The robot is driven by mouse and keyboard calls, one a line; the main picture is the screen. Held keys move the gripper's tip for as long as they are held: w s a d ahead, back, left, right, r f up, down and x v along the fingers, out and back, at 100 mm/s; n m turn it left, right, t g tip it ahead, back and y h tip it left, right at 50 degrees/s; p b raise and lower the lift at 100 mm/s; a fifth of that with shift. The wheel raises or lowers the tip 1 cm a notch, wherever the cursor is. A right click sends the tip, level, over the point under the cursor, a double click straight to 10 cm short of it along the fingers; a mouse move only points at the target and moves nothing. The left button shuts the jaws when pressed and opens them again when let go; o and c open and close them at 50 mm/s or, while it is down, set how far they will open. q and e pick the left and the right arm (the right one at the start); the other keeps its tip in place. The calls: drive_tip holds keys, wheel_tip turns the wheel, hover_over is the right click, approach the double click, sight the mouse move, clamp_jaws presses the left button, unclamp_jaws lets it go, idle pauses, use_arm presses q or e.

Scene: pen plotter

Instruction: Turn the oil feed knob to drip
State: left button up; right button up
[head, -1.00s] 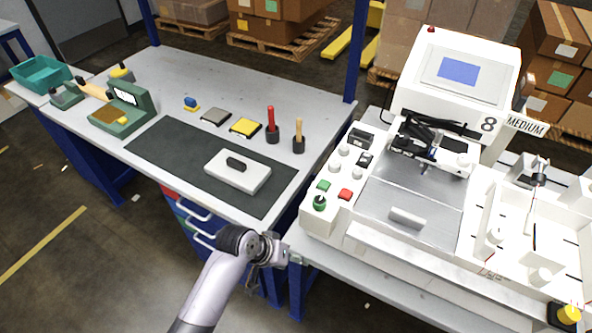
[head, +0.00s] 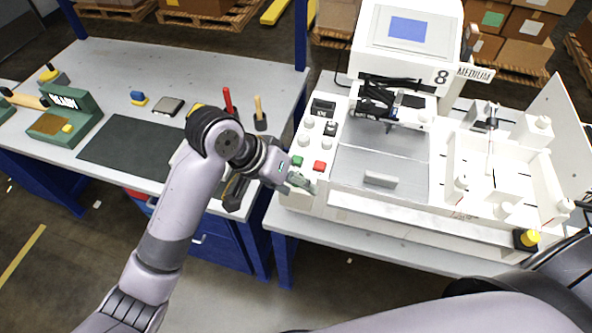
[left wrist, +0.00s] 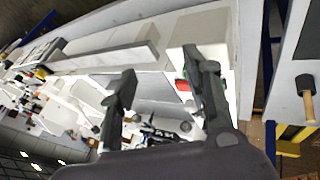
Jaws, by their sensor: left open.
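The control panel (head: 310,147) on the left of the white machine carries several white knobs (head: 303,140), a green button (head: 297,161) and a red button (head: 320,165). No readable label shows which knob is the oil feed. A green knob at the panel's front corner is now hidden behind my left gripper (head: 298,183). That gripper is open at this front corner; contact cannot be told. In the left wrist view its two fingers (left wrist: 160,82) stand apart, with the red button (left wrist: 184,86) close beside one finger. My right gripper is out of view.
The machine has a screen box (head: 408,30), a metal plate with a handle (head: 380,180) and a yellow-capped black block (head: 526,239). The left workbench (head: 100,56) holds a dark mat (head: 125,150) and upright tools (head: 260,115). My right arm shows at the lower right.

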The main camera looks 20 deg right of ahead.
use_arm(q)
drive_tip(key=w+d+r+y, duration=0.1)
drive_tip(key=w+r+y, duration=0.15)
drive_tip(key=r, duration=0.45)
drive_tip(key=w+d+r+y, duration=0.1)
drive_tip(key=w+r+y, duration=0.1)
drive_tip(key=r+y, duration=0.3)
drive_tip(key=shift+m+h, duration=0.4)
drive_tip(key=shift+h, duration=0.15)
wheel_tip(320, 180, down, 15)
drive_tip(key=p, duration=0.4)
drive_tip(key=shift+a+f, duration=0.1)
clamp_jaws()
